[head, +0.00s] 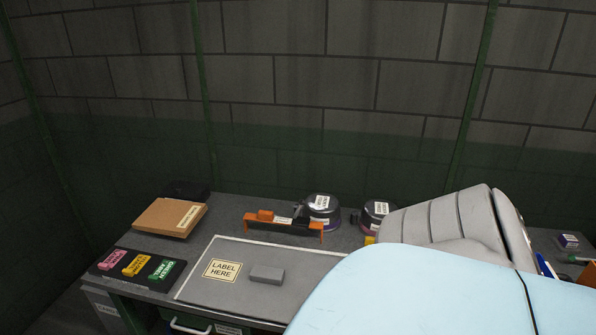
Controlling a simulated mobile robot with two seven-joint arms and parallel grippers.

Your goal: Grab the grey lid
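No clear grey lid can be made out. A small grey block (267,274) lies flat on the bordered grey mat (240,252), right of a "LABEL HERE" sticker (222,269). Two dark round containers stand at the back of the table: one (320,209) behind the orange tool, the other (376,212) to its right. Each has a white label on top. A large light blue and ribbed grey shape, which may be part of my own arm, hides the table's right front. Neither gripper can be made out.
A brown box (170,217) is at the back left. Pink, yellow and green labelled blocks (137,263) sit front left. A small box (568,241) is far right. A tiled wall stands behind.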

